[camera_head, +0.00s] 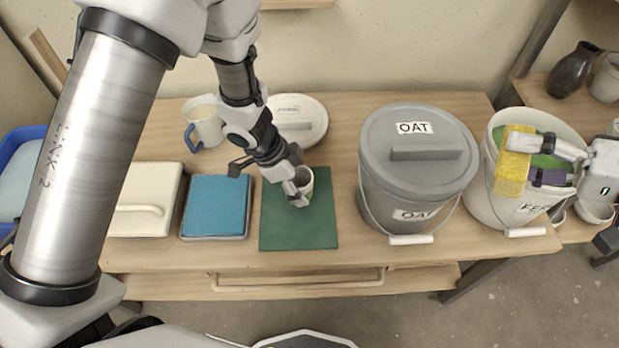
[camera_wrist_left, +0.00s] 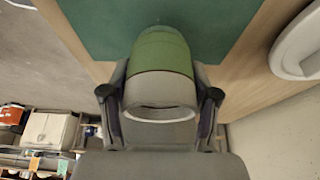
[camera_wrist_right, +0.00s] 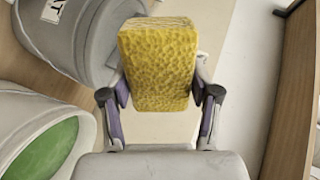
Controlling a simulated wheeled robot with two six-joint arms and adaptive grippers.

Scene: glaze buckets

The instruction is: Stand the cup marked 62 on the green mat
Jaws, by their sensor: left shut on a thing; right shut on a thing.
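A small cup, pale grey with a green band, shows in the head view (camera_head: 307,181) and the left wrist view (camera_wrist_left: 161,88). Its mark is not readable. My left gripper (camera_head: 297,187) is shut on the cup, one finger on each side. The cup is over the green mat (camera_head: 275,228), its green end toward the mat; I cannot tell whether it touches. The mat also shows in the left wrist view (camera_wrist_left: 100,20). My right gripper (camera_head: 540,163) is shut on a yellow sponge (camera_head: 513,172), held above the open white bucket; the sponge fills the middle of the right wrist view (camera_wrist_right: 160,70).
The white bucket (camera_head: 490,207) holds green glaze. A lidded grey bucket marked OAT (camera_head: 385,185) stands right of the mat. Left of it are a blue pad (camera_head: 215,205) and a cream lidded box (camera_head: 140,195). Behind are a jug (camera_head: 205,125) and a white lid (camera_head: 312,110).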

